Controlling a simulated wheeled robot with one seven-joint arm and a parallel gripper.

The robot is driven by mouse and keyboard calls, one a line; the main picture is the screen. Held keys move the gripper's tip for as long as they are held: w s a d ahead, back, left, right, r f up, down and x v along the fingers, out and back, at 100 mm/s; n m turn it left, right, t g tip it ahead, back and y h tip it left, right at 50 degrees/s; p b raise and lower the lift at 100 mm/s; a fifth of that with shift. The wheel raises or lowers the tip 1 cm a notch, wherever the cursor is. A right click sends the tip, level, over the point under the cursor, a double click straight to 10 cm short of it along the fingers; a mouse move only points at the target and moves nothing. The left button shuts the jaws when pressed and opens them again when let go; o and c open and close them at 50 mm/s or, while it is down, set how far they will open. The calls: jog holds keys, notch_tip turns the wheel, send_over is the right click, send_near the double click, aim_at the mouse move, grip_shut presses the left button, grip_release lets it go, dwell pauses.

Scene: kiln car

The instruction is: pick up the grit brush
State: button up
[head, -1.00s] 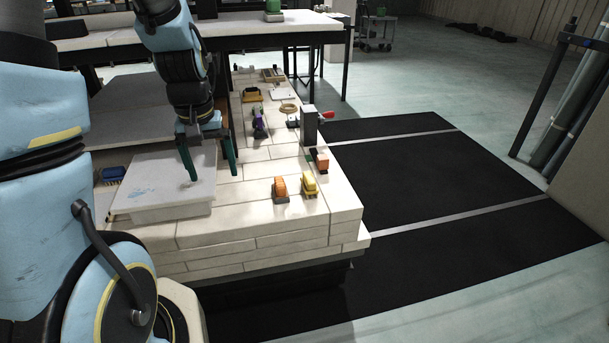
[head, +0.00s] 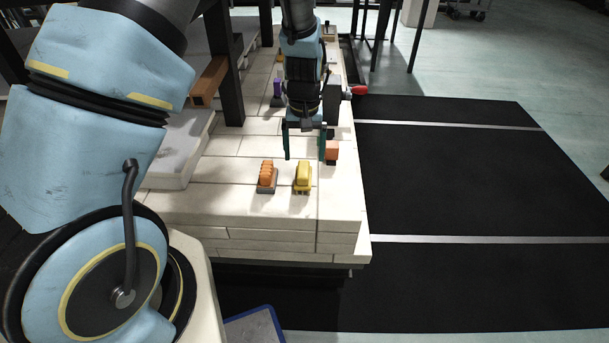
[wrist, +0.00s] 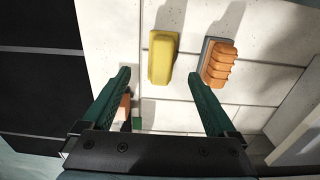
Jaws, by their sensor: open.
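Several small brush-like items lie on the pale brick deck; I cannot tell for certain which is the grit brush. One is yellow (head: 303,174), with a toothed lower edge; in the wrist view this yellow item (wrist: 162,58) lies ahead, between the lines of my fingers. One is ribbed orange on a grey base (head: 267,177); in the wrist view this orange item (wrist: 221,62) lies to its right. My gripper (head: 304,156) is open and empty, pointing down above the deck, just behind the yellow item in the head view. Its green fingertips (wrist: 159,73) touch neither.
An orange block with a dark lower part (head: 332,150) sits close to my gripper's right finger. A dark upright post (head: 230,75) and a white slab (head: 180,150) stand left. Black matting (head: 450,180) lies right of the deck. The deck's front edge is bare.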

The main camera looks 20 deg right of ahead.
aim_at(303, 168)
jog(key=shift+w+a+f+p, duration=0.1)
jog(key=shift+f+p, duration=0.3)
jog(key=shift+f, duration=3.4)
grip_shut()
